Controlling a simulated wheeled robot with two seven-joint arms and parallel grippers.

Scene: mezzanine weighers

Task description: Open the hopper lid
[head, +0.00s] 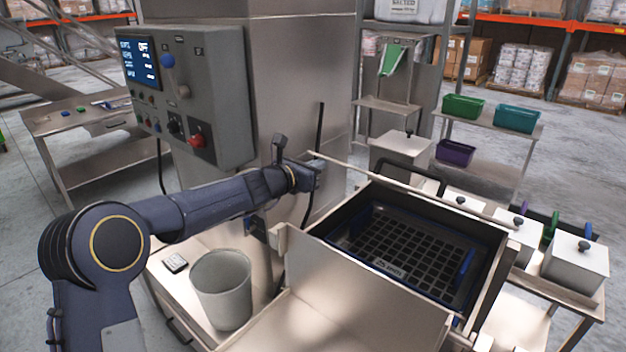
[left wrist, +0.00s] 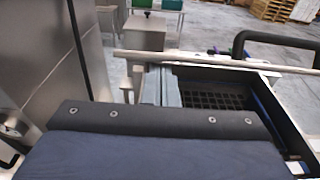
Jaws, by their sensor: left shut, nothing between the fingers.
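The hopper (head: 497,262) is a steel box with a dark rim and an open top. A black grid (head: 400,255) with blue edging shows inside. A thin pale lid (head: 420,188) shows nearly edge-on along the hopper's far side, with a black arched handle (head: 440,180) behind it. The lid looks raised; its exact angle is unclear. My left gripper (head: 318,174) is shut and empty near the lid's left end. In the left wrist view its fingers (left wrist: 165,88) point towards the underside of the lid edge (left wrist: 215,62); contact cannot be told. My right gripper is out of view.
A control box (head: 215,95) on a steel column stands left of the hopper. A grey bucket (head: 222,285) stands on the bench below my left arm. Small lidded steel bins (head: 577,265) line the right side. A shelf with coloured bins (head: 462,107) stands behind.

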